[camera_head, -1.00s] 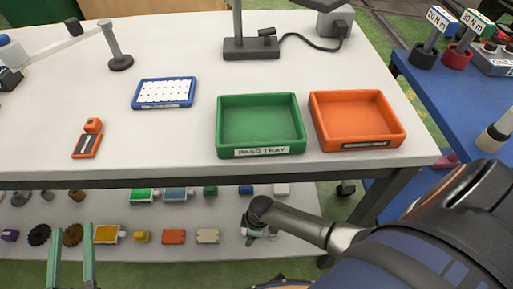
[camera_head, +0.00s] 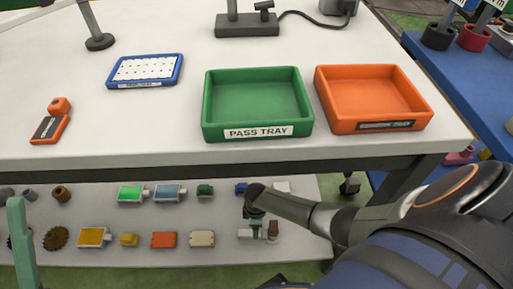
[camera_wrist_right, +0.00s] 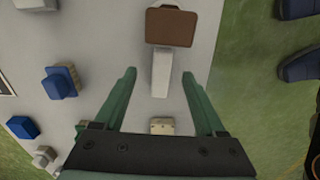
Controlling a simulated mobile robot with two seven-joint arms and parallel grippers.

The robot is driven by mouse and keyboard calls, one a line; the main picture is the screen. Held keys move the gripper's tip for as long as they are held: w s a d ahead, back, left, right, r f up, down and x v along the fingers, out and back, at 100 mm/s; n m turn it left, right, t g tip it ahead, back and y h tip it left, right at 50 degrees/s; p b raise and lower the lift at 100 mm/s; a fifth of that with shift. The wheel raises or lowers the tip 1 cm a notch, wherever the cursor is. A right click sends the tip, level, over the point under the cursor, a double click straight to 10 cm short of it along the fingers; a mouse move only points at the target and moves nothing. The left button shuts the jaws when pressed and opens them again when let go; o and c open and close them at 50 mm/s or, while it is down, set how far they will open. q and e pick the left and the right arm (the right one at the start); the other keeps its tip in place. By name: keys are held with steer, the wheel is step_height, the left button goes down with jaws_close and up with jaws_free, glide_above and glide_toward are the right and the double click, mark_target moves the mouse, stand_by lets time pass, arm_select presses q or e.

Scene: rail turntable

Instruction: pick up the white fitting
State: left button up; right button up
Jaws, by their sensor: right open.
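A whitish piece that I take for the white fitting (camera_wrist_right: 161,75) lies on the lower shelf. In the right wrist view it is a pale narrow stem running up to a brown block (camera_wrist_right: 172,27). A small beige block (camera_wrist_right: 162,126) shows nearer the palm. My right gripper (camera_wrist_right: 158,73) is open, its green fingers on either side of the pale stem, with gaps to both. In the head view the fitting (camera_head: 245,233) is partly hidden beneath my right wrist, and the brown block (camera_head: 272,230) is beside it. One green finger of my left gripper (camera_head: 16,205) shows at the lower left.
A blue part (camera_wrist_right: 60,83) lies left of my right fingers. The tabletop edge (camera_head: 180,160) overhangs behind, with green (camera_head: 257,138) and orange (camera_head: 380,125) trays above.

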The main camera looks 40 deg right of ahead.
steer(key=shift+s+f+b, duration=0.15)
steer(key=shift+f+b, duration=2.05)
steer(key=shift+f, duration=1.4)
arm_select(q)
steer(key=shift+n, duration=0.6)
steer(key=f, duration=0.5)
steer(key=shift+w+d+f, duration=0.2)
steer(key=shift+w+f, duration=0.05)
arm_select(e)
steer(key=shift+r, duration=0.1)
steer(key=shift+c, duration=0.4)
jaws_close()
